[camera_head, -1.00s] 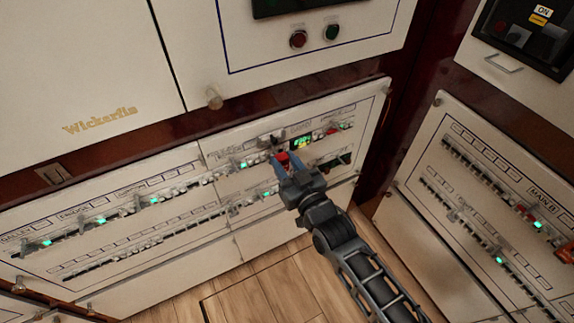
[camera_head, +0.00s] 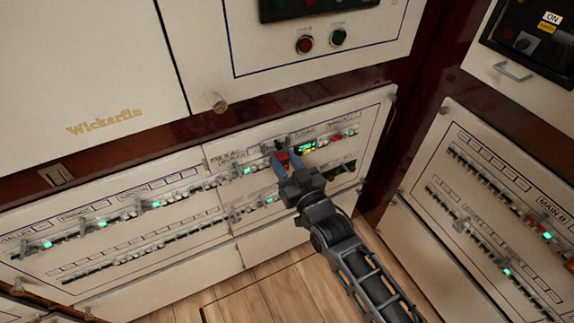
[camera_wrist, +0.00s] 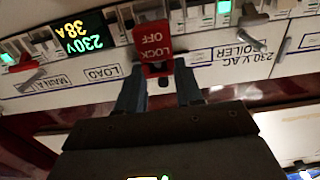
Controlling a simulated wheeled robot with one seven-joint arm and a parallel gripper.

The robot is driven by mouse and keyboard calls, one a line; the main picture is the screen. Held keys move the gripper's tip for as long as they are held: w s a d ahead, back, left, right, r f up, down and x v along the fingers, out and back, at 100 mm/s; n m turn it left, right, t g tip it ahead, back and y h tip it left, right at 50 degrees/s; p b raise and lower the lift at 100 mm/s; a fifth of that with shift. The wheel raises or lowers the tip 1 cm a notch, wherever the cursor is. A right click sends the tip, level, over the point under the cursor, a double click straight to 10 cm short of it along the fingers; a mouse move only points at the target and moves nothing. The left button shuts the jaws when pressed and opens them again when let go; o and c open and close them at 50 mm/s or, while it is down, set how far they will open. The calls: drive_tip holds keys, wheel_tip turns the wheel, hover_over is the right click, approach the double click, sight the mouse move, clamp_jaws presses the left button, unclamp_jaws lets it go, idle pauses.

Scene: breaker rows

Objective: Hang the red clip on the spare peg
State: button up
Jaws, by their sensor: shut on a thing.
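The red clip (camera_head: 283,159) is at the upper breaker row of the middle panel. It also shows in the wrist view, marked "LOCK OFF" upside down (camera_wrist: 152,40). My gripper (camera_wrist: 158,84) is shut on the clip's lower part, one finger on each side; it also shows in the head view (camera_head: 284,165). The clip sits right in front of the row, beside the lit display. I cannot tell whether it touches a breaker or a peg behind it. I cannot make out which part is the spare peg.
A green-lit display (camera_wrist: 82,33) reading 230V 38A is close by. Grey levers (camera_wrist: 250,40) stick out on both sides of my gripper. Another breaker panel (camera_head: 470,190) stands at the right. Wooden floor (camera_head: 260,295) lies below.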

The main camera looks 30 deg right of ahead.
drive_tip(key=shift+w, duration=0.4)
drive_tip(key=o, duration=1.1)
drive_tip(key=s, duration=0.8)
